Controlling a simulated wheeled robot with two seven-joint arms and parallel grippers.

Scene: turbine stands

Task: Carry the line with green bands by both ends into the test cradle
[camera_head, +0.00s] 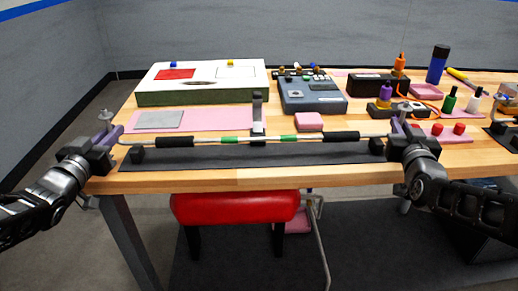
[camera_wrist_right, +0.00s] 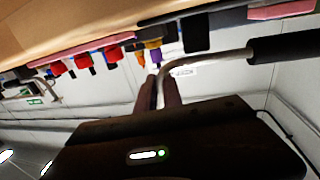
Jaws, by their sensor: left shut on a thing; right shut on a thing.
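The line with green bands (camera_head: 230,140) is a thin metal tube with black sleeves and green bands. It runs left to right just above a long dark base (camera_head: 250,156) with black end blocks at the table's front edge. I cannot tell whether it touches the blocks. My left gripper (camera_head: 110,137) is shut on its left end. My right gripper (camera_head: 397,129) is shut on its right end. In the right wrist view the purple fingers (camera_wrist_right: 163,92) close around the bent metal end, with a black sleeve (camera_wrist_right: 286,46) beyond. I cannot tell for sure which fixture is the test cradle.
A large white-topped box (camera_head: 205,76), a blue-grey instrument (camera_head: 312,96) and pink mats are farther back. Red knobs (camera_head: 448,132) and another dark fixture (camera_head: 499,137) lie right of my right gripper. A red stool (camera_head: 235,206) is below the front edge.

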